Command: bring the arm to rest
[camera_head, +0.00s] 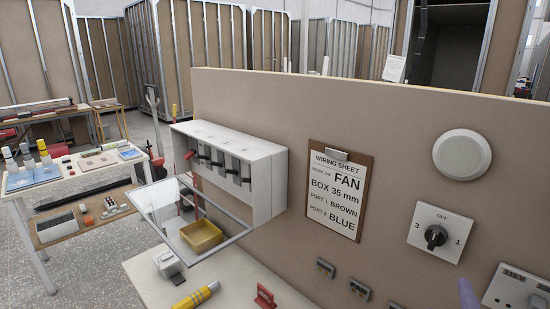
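Neither of my grippers shows clearly in the head view. A pale purple, blurred shape (468,294) enters at the bottom edge on the right, and I cannot tell what it is. In front is a brown wall panel (400,120) with a white box (262,180) that has several black levers on its front. A clipboard wiring sheet (336,192) reads FAN, BOX 35 mm, PORT 1 BROWN, PORT 2 BLUE. A rotary switch (436,237) marked OFF, 1 and 3 is to its right.
A metal-framed clear panel (160,200) juts out below the white box, by a yellow bin (202,236). A yellow-and-silver tool (196,297) and a red item (265,296) lie on the white bench (225,285). A cluttered table (75,170) stands left; grey floor lies between.

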